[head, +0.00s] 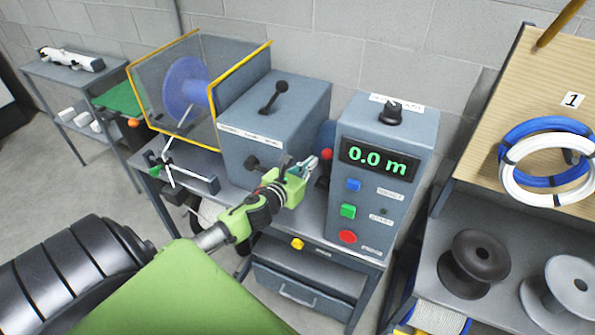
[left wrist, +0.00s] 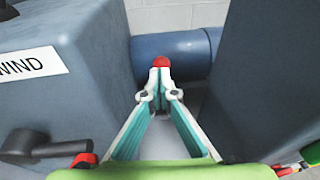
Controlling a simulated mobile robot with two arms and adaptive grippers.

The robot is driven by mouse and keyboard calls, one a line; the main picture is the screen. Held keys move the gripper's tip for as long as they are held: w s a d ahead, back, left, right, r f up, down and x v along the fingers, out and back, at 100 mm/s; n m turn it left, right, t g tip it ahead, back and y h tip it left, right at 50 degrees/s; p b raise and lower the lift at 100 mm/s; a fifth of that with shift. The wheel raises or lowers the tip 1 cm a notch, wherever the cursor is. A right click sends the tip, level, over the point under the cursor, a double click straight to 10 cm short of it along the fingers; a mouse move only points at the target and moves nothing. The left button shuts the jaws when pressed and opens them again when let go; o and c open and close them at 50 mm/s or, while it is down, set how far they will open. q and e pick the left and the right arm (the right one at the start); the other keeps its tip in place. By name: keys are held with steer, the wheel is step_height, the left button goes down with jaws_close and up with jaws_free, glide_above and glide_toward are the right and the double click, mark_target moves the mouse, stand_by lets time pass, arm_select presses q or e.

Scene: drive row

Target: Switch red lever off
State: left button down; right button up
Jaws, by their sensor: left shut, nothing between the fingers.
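The red lever's round knob (head: 326,154) shows in the gap between the grey winding box (head: 262,160) and the control panel (head: 372,225). In the left wrist view the red knob (left wrist: 160,61) is straight ahead, just beyond the fingertips, in front of a blue-grey cylinder (left wrist: 180,52). My left gripper (head: 315,162) reaches into that gap, close to the knob. Its fingers (left wrist: 160,82) are together at the tips with nothing between them. I cannot tell whether they touch the knob. Most of the lever's shaft is hidden. My right gripper is not in view.
The panel's display (head: 378,158) reads 0.0 m, above blue, green (head: 347,211) and red (head: 347,236) buttons. Black levers stand on the box's top (head: 273,98) and front (left wrist: 30,145). A shelf with spools (head: 475,262) is at right. The gap is narrow.

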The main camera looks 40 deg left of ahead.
arm_select(q)
steer(key=r+b+v, duration=0.1)
steer(key=v, duration=0.5)
steer(key=shift+s+r, duration=0.2)
steer(key=shift+s, duration=0.1)
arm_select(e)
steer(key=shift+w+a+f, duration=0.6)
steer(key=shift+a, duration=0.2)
